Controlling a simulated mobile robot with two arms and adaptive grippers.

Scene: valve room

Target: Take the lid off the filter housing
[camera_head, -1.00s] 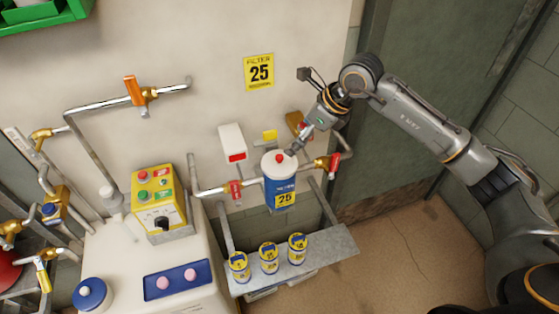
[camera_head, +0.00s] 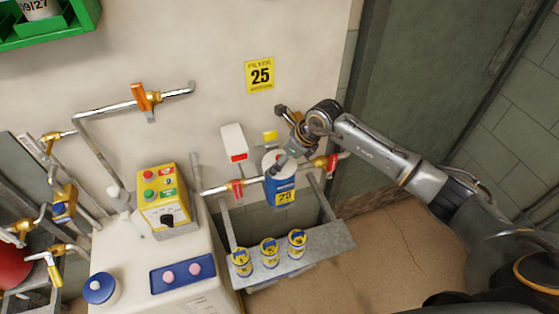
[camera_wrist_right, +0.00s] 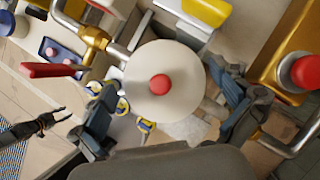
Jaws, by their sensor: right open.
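The filter housing (camera_head: 284,190) is a blue canister with a yellow 25 label, set in the wall pipe. Its white round lid (camera_wrist_right: 176,95) with a red knob (camera_wrist_right: 160,84) is on top and fills the middle of the right wrist view. My right gripper (camera_wrist_right: 165,88) is open, with its fingers on either side of the lid. I cannot tell whether they touch it. In the head view the right gripper (camera_head: 281,160) is at the lid and hides part of it. A dark gripper, apparently my left (camera_wrist_right: 58,115), shows at the left of the wrist view; its jaws are unclear.
Red-handled valves (camera_head: 237,188) and (camera_head: 332,163) flank the housing. A white box (camera_head: 233,140) is on the wall behind. A grey shelf (camera_head: 325,247) below holds three yellow-labelled cans (camera_head: 269,252). A control box (camera_head: 162,202) stands left on a white cabinet.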

